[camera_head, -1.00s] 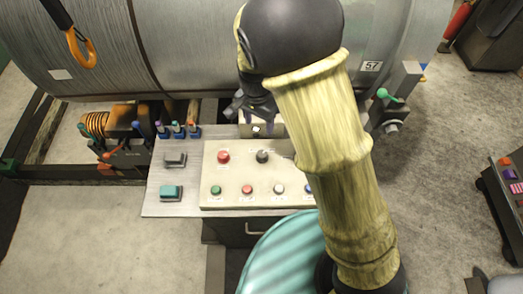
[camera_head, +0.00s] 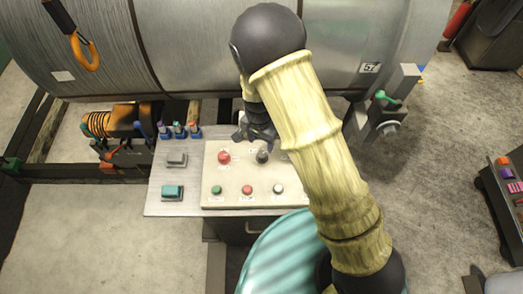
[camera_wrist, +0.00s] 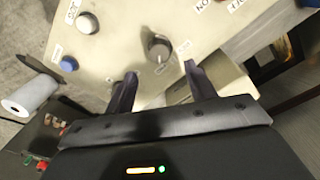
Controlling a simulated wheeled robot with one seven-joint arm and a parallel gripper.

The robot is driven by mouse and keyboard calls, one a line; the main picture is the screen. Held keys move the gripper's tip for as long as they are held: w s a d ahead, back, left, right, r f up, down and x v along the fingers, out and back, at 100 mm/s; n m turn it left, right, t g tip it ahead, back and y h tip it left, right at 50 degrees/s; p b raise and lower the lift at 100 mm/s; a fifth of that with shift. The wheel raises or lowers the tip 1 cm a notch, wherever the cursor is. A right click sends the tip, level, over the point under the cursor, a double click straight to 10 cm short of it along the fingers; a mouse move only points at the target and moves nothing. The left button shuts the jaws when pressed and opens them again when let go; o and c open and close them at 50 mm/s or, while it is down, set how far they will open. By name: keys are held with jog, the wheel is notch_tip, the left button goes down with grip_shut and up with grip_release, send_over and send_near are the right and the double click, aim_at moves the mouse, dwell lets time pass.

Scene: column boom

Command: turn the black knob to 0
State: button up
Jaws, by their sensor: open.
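The black knob (camera_head: 262,157) sits on the cream control panel (camera_head: 235,176), right of a red button (camera_head: 224,157). In the wrist view the black knob (camera_wrist: 159,48) stands up from the panel, with small labels by it that are too blurred to read surely. My gripper (camera_head: 255,132) is just behind the knob in the head view. In the wrist view my gripper (camera_wrist: 160,76) has its two dark fingers spread apart with nothing between them. The knob lies just beyond the fingertips, apart from them. The knob's pointer setting is not clear.
Green, red and white buttons (camera_head: 278,188) line the panel's front edge. A grey box (camera_head: 176,159) and a teal box (camera_head: 172,191) sit to its left. Small coloured bottles (camera_head: 179,131) stand behind them. A large grey drum (camera_head: 190,50) fills the back. My arm hides the panel's right part.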

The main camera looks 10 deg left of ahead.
aim_at(262, 154)
notch_tip(262, 154, down, 8)
jog(key=shift+d+r+p, duration=0.1)
jog(key=shift+r+p, duration=0.1)
jog(key=shift+p, duration=0.75)
jog(key=c, duration=1)
